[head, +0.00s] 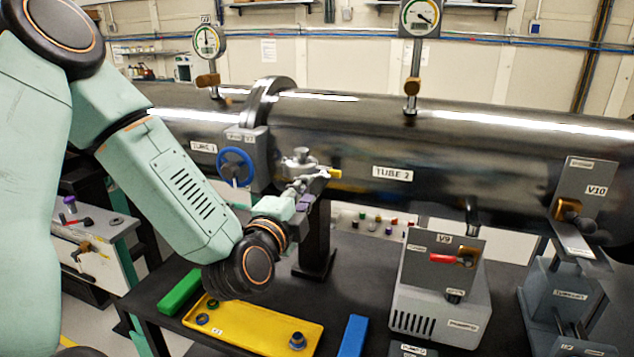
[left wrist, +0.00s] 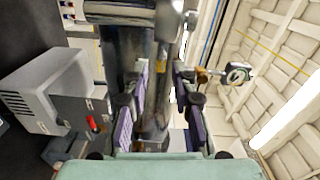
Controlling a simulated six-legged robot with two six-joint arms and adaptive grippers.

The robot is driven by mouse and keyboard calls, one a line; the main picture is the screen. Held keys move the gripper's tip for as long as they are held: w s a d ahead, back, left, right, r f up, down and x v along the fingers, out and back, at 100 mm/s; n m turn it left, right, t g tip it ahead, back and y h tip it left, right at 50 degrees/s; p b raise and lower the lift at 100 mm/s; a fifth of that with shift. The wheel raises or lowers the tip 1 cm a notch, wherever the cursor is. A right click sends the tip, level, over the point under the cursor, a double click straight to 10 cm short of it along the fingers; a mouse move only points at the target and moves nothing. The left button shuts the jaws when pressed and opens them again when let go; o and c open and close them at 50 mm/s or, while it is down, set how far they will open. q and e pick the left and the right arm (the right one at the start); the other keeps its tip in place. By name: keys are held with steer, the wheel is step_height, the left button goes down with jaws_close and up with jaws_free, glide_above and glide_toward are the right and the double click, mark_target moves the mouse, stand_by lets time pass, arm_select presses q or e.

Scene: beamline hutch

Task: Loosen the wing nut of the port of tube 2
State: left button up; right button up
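Tube 2 (head: 450,150) is a long dark, shiny pipe with a "TUBE 2" label. A grey metal port (head: 299,160) sticks out from its near side, with a small yellow part (head: 335,173) at its right. I cannot make out the wing nut clearly. My left gripper (head: 311,190) is right at the port, partly hiding it. My right gripper is out of view.
A blue handwheel (head: 235,167) sits left of the port. Below are a yellow tray (head: 265,328) with small parts, a green block (head: 180,292) and a blue block (head: 353,336). The V9 box (head: 440,312) stands to the right, with a red handle (head: 443,258).

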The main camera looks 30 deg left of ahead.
mark_target(320, 177)
arm_select(q)
steer(key=w, duration=0.2)
steer(key=w+r, duration=0.1)
steer(key=w, duration=0.1)
steer(key=shift+d, duration=0.25)
steer(key=shift+w+a+f, duration=0.1)
steer(key=shift+w, duration=0.15)
steer(key=shift+w+a+f, duration=0.35)
steer(key=shift+w+a, duration=0.2)
steer(key=shift+a, duration=0.1)
steer(key=shift+s+d+r, duration=0.35)
steer(key=shift+d, duration=0.2)
steer(key=c, duration=0.4)
jaws_close()
steer(key=shift+w+a+f, duration=0.15)
steer(key=shift+a, duration=0.1)
